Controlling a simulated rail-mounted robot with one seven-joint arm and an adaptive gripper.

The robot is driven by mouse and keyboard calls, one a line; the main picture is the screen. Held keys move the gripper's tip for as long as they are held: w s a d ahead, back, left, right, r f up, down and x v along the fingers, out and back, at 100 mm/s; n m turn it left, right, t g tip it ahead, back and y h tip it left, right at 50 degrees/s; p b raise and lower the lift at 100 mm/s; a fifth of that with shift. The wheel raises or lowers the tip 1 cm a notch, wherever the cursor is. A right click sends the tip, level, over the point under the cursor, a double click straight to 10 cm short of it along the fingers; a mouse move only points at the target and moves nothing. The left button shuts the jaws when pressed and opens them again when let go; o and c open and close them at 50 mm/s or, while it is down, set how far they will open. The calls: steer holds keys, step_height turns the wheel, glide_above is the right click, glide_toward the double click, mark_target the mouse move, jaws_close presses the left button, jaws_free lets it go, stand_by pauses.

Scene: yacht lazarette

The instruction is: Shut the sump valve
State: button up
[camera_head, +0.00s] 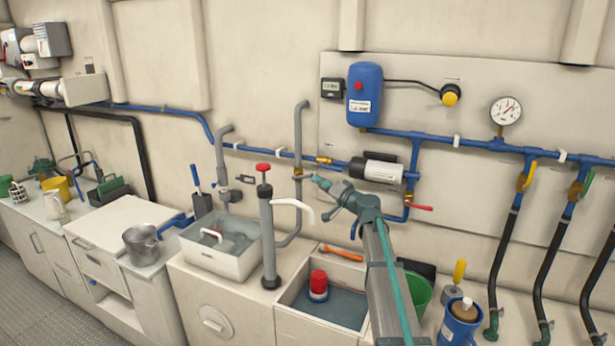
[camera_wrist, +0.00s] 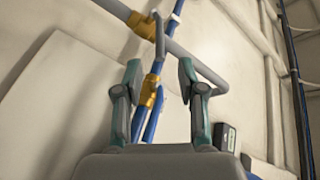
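A brass valve (camera_head: 298,172) sits on the grey vertical pipe (camera_head: 298,130) behind the sinks; I take it as the sump valve, though no label is legible. In the wrist view this brass valve (camera_wrist: 141,22) is at the top, with a thin grey lever (camera_wrist: 160,38) set at an angle to the pipe. My gripper (camera_head: 324,198) is open and empty, just right of the valve in the head view. In the wrist view my gripper (camera_wrist: 160,72) has its fingers apart, with the lever beyond the tips. I see no contact.
A second brass fitting (camera_wrist: 150,92) on the blue pipe shows between my fingers. A white cylinder (camera_head: 382,168) and a red lever (camera_head: 420,207) are to the right.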

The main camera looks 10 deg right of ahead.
mark_target(306, 176)
steer(key=p+x, duration=0.2)
steer(key=x, duration=0.6)
steer(key=shift+w+p, duration=0.15)
steer(key=shift+p, duration=0.15)
steer(key=shift+w+a+f, duration=0.1)
steer(key=shift+w+a, duration=0.15)
steer(key=shift+w, duration=0.1)
steer(key=shift+c, duration=0.2)
jaws_close()
